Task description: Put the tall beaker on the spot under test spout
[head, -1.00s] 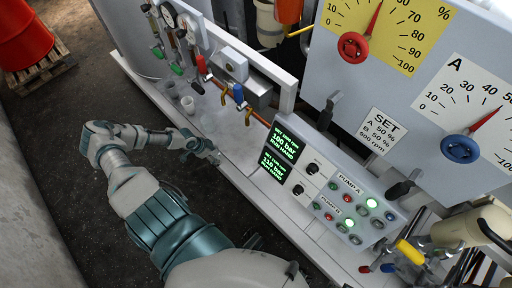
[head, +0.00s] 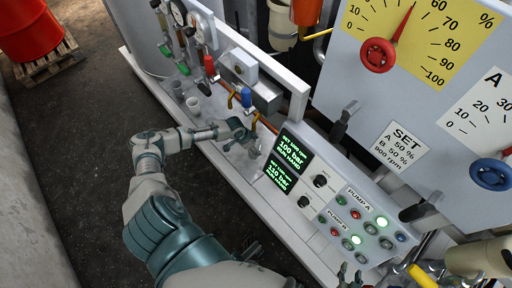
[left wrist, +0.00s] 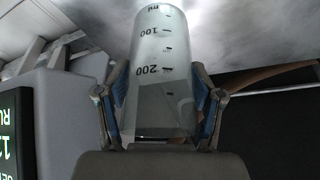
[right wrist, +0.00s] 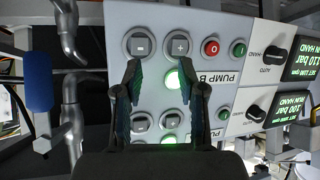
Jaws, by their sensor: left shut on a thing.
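The tall beaker is clear with black graduation marks, and in the left wrist view (left wrist: 160,90) it stands between both fingers of my left gripper (left wrist: 160,100). In the head view my left gripper (head: 240,135) is over the pale ledge, just below the brass spouts and left of the pump screens. The beaker shows there only as a small pale shape. A brass spout (head: 256,121) hangs by the blue-handled valve (head: 246,97). The spot under it cannot be made out. My right gripper (right wrist: 167,78) is open and empty, facing the pump buttons.
Two small cups (head: 193,105) stand on the ledge at the left. The pump panel (head: 350,215) with lit buttons and screens is right of my left gripper. A white rail (head: 265,62) runs behind the valves. A red drum (head: 32,30) is on a pallet at far left.

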